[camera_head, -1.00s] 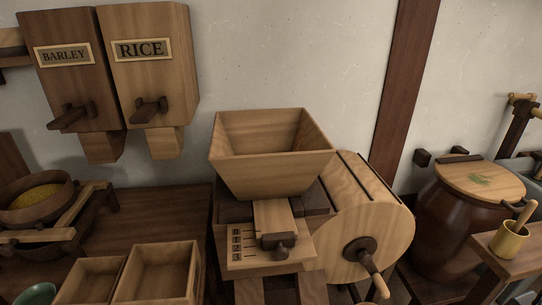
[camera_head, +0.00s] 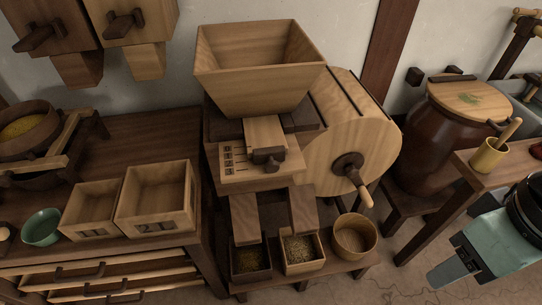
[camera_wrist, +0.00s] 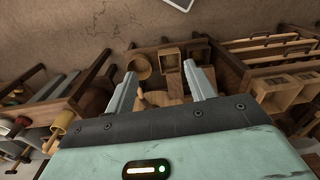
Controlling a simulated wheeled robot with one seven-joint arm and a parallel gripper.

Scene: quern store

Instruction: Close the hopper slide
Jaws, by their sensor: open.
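The wooden hopper (camera_head: 262,70) sits on top of the mill at the middle of the head view. Below its front is the hopper slide (camera_head: 264,133), a pale board with a dark knob (camera_head: 268,157). The slide lies over a marked scale plate (camera_head: 235,170) and sticks out toward the front. My gripper (camera_wrist: 159,74) is open, with nothing between its fingers in the wrist view. In the head view it is at the lower right, well apart from the slide. The slide cannot be made out clearly in the wrist view.
The mill drum (camera_head: 345,125) has a side crank (camera_head: 352,172) right of the slide. Two small boxes with grain and a round tub (camera_head: 355,236) stand below. A side table with a cup (camera_head: 488,156) is at the right. Open floor shows at the lower middle.

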